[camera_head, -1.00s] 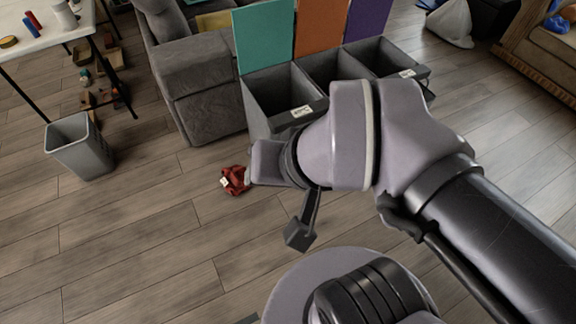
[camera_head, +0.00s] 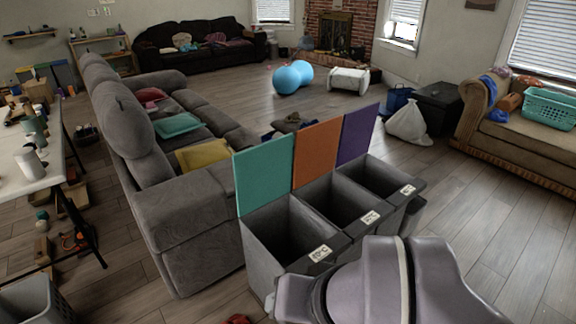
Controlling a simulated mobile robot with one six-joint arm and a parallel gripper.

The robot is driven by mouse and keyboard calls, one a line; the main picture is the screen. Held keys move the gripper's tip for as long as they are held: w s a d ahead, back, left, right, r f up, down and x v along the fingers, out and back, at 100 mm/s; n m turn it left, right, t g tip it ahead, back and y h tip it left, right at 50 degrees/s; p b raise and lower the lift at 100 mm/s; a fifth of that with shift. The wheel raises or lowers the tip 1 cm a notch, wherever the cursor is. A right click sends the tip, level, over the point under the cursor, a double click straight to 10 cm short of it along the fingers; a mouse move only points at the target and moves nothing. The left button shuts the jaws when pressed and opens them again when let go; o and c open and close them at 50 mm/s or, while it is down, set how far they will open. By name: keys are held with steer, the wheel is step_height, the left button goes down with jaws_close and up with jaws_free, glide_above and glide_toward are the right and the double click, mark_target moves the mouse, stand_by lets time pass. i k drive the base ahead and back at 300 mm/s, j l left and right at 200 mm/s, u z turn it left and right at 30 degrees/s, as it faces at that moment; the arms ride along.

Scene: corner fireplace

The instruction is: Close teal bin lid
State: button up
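The teal lid (camera_head: 264,173) stands upright and open at the back of the leftmost grey bin (camera_head: 257,258). The bin's dark inside shows, and a white label is on its front edge. An orange lid (camera_head: 317,151) and a purple lid (camera_head: 358,133) stand open beside it, over the middle and right bins. My arm is at the bottom right, in front of the bins, and covers part of their front. My gripper is outside the view, below the picture's lower edge.
A grey sofa (camera_head: 190,226) stands close on the left of the bins. A grey waste basket (camera_head: 33,302) and a white table (camera_head: 30,160) are at the far left. A red item (camera_head: 238,319) lies on the floor in front. Open floor lies to the right.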

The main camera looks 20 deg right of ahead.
mark_target(262, 172)
steer(key=i+j+z, duration=0.45)
steer(key=j, duration=0.25)
steer(key=i+j+z, duration=0.2)
steer(key=j+z, duration=0.25)
steer(key=j, duration=0.35)
steer(key=i+j+z, duration=0.15)
steer(key=j+z, duration=0.3)
steer(key=j, duration=0.4)
steer(key=j+z, duration=0.45)
steer(key=j, duration=0.45)
steer(key=k+j+z, duration=0.2)
steer(key=j+z, duration=0.2)
steer(key=j, duration=0.5)
steer(key=i+l+u, duration=0.45)
steer(key=i+l, duration=0.15)
